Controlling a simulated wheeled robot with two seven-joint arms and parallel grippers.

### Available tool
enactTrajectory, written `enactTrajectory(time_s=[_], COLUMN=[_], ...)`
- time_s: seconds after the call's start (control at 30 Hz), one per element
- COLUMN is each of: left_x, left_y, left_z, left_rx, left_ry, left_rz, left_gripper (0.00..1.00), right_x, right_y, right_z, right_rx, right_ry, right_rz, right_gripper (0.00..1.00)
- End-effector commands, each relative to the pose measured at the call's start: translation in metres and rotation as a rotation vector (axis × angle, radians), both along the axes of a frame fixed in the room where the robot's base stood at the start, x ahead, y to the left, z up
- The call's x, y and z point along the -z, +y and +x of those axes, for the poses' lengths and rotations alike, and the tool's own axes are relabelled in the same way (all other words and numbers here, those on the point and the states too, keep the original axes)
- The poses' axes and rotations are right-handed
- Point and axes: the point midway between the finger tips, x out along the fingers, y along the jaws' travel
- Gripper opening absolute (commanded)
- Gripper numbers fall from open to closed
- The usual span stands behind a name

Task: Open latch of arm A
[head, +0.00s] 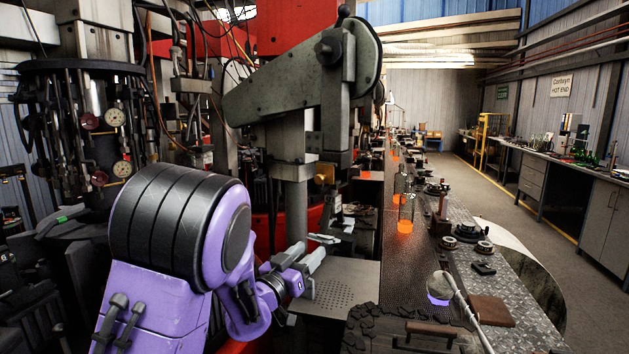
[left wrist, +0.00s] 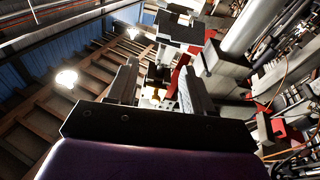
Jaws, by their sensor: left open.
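My left gripper (head: 320,249) is open and empty in the head view, beside the grey machine column and above a perforated plate (head: 345,288). A large grey machine arm (head: 290,85) extends from the upper right down to the left above it. A brass-coloured part (head: 325,172) sits under this arm, above my gripper. In the left wrist view my open fingers (left wrist: 158,68) stand on either side of a small brass-coloured piece (left wrist: 153,94), which appears beyond them and apart from them. I cannot tell for sure which part is the latch of arm A. My right gripper is not in view.
A gauge cluster (head: 105,130) and hoses crowd the left. A conveyor (head: 400,262) with glowing orange glass (head: 404,226) runs back on the right. The aisle floor (head: 470,190) looks clear.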

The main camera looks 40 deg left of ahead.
Motion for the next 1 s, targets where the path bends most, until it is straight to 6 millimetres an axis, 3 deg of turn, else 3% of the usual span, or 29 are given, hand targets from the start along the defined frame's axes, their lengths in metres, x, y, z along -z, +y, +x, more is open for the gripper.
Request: enactTrajectory(time_s=[0.03,0.1,0.2,0.37,0.7,1.0], left_x=[-0.043,-0.08,-0.106,-0.121,-0.147,-0.147], left_y=[0.01,0.019,0.026,0.03,0.037,0.038], left_z=[-0.009,-0.021,-0.03,-0.013,0.052,0.064], left_rx=[0.008,0.019,0.027,0.03,0.028,0.027], left_ry=[-0.083,-0.154,-0.202,-0.211,-0.205,-0.206], left_rz=[0.033,0.071,0.097,0.099,0.103,0.101], left_gripper=[0.51,0.51,0.51,0.51,0.51,0.51], right_x=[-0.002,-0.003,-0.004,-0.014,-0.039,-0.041], right_y=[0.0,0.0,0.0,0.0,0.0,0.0], right_z=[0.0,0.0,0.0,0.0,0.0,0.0], right_rx=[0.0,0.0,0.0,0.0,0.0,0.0], right_ry=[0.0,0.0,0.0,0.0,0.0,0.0], right_rz=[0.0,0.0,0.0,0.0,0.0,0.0], right_gripper=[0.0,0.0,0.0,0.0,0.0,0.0])
